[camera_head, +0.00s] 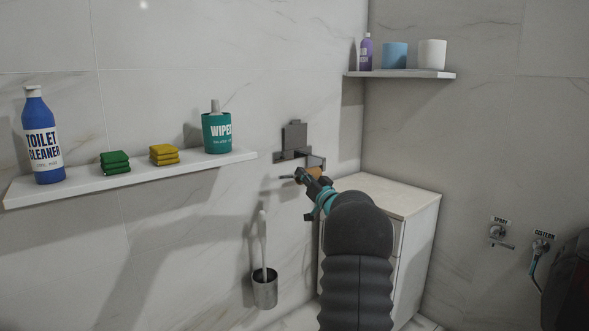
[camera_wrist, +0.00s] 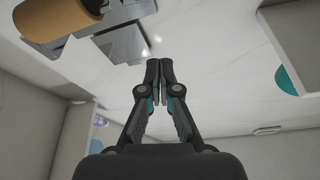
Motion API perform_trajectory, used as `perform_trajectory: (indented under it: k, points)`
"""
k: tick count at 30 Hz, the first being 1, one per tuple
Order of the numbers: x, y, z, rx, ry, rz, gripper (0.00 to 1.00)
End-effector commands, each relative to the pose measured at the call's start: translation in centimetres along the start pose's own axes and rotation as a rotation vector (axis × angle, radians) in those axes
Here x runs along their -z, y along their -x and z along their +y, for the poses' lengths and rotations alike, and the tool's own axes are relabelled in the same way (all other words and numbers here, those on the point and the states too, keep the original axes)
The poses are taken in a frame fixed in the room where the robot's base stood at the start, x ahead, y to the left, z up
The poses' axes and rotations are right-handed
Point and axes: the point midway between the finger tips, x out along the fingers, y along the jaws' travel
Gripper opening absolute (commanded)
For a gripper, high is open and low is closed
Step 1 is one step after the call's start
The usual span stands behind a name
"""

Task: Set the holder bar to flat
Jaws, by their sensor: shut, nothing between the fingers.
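The dark metal holder (camera_head: 293,138) is fixed to the tiled wall, with an upright back plate and a bar at its lower right. My gripper (camera_head: 300,178) is close to the holder. Its fingertips (camera_wrist: 160,64) are together and empty, apart from the tube in the wrist picture. The bar's exact angle is hard to tell.
A white cabinet (camera_head: 420,225) stands right of the holder. A toilet brush cup (camera_head: 265,290) is on the wall below. The left shelf (camera_head: 130,179) carries a cleaner bottle, sponges and wipes. A corner shelf (camera_head: 400,74) is above right.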

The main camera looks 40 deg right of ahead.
Motion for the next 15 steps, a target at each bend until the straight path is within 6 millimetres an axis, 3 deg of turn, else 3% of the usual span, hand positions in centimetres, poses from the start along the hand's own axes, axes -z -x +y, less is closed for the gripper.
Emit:
perform_trajectory:
  k: [6, 15]
  points:
    - [0.0, 2.1, 0.1, 0.001, -0.001, 0.001, 0.0]
    - [0.1, 2.4, 0.1, 0.001, 0.0, 0.001, 0.0]
